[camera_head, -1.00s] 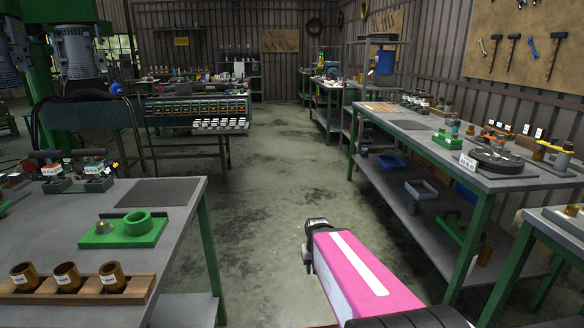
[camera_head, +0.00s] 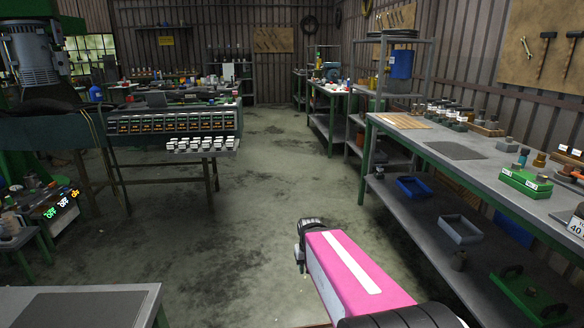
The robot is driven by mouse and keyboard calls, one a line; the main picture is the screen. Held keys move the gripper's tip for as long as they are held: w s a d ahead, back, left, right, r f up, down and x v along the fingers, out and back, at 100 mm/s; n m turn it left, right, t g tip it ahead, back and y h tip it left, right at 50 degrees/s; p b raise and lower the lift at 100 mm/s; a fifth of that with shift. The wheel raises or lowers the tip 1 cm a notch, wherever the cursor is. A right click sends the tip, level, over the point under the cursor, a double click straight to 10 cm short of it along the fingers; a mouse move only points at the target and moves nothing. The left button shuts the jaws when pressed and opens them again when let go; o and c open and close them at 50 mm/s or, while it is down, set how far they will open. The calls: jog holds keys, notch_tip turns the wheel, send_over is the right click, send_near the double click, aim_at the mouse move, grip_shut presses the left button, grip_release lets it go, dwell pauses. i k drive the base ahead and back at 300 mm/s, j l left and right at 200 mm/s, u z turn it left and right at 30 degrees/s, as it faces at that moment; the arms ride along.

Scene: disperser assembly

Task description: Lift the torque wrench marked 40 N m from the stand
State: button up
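A white sign reading "40" (camera_head: 577,226) is cut off by the right edge of the picture, on the long right-hand workbench (camera_head: 455,150). No torque wrench or wrench stand can be made out. My pink arm with black ends reaches up from the bottom of the picture, over the open floor and left of the bench. My gripper's fingers do not show.
The right bench has a lower shelf with a blue tray (camera_head: 412,187) and a grey tray (camera_head: 460,229). A table corner (camera_head: 139,300) is at bottom left. A rack of several orange-marked units (camera_head: 170,122) stands mid left. The concrete aisle (camera_head: 245,200) is clear.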

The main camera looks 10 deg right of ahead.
aim_at(451, 114)
jog(key=i, duration=1.75)
jog(key=i+z, duration=0.2)
jog(key=z, duration=0.25)
jog(key=i+j+z, duration=0.1)
jog(key=z, duration=0.35)
jog(key=i+j+z, duration=0.15)
jog(key=z, duration=1.05)
jog(key=i+j, duration=0.05)
